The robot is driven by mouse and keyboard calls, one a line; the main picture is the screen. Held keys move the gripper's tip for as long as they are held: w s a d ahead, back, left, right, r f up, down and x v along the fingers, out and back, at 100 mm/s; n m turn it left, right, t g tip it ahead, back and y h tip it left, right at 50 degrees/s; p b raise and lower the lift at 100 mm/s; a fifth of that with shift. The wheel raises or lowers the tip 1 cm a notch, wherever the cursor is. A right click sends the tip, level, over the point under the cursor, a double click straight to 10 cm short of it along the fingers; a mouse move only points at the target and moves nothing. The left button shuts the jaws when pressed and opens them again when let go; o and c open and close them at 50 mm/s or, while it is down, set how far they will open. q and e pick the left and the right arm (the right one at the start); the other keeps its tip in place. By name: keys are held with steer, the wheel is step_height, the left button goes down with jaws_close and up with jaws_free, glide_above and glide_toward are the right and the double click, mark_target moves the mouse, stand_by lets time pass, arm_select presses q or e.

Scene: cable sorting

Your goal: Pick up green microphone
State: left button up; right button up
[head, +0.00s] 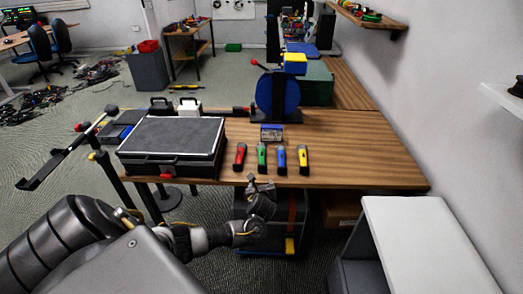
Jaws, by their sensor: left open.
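The green microphone (262,158) lies on the wooden table near its front edge. It is in a row between a red microphone (239,156) on its left and a blue microphone (281,160) on its right. A yellow microphone (303,159) ends the row at the right. My left gripper (261,184) is open and empty. It shows just below the green microphone in the picture, by the table's front edge, and looks apart from it. My right gripper is not in view.
A black case (172,138) with a grey lid stands left of the row. A small box (271,133) and a blue cable reel (278,97) are behind it. The wooden table (372,160) is bare to the right. A white-topped cabinet (420,235) stands at the lower right.

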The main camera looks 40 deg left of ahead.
mark_target(262, 167)
arm_select(q)
steer(key=shift+m+t+y, duration=0.3)
steer(key=shift+m+y, duration=0.1)
steer(key=shift+m, duration=0.5)
steer(key=w+a, duration=0.1)
steer(key=w+a+r, duration=0.1)
steer(key=w+a, duration=0.1)
steer(key=w+a+r+b, duration=0.1)
steer(key=w, duration=0.1)
steer(key=shift+w+a, duration=0.1)
steer(key=shift+a, duration=0.1)
steer(key=shift+w+d+x, duration=0.15)
steer(key=shift+x, duration=1)
steer(key=shift+w+d+x, duration=0.1)
steer(key=shift+d+x, duration=0.05)
steer(key=shift+x, duration=1)
steer(key=shift+w+a+f+b, duration=0.15)
steer(key=shift+w+a+b, duration=0.15)
steer(key=shift+c, duration=0.4)
steer(key=c, duration=0.9)
steer(key=shift+c, duration=1.3)
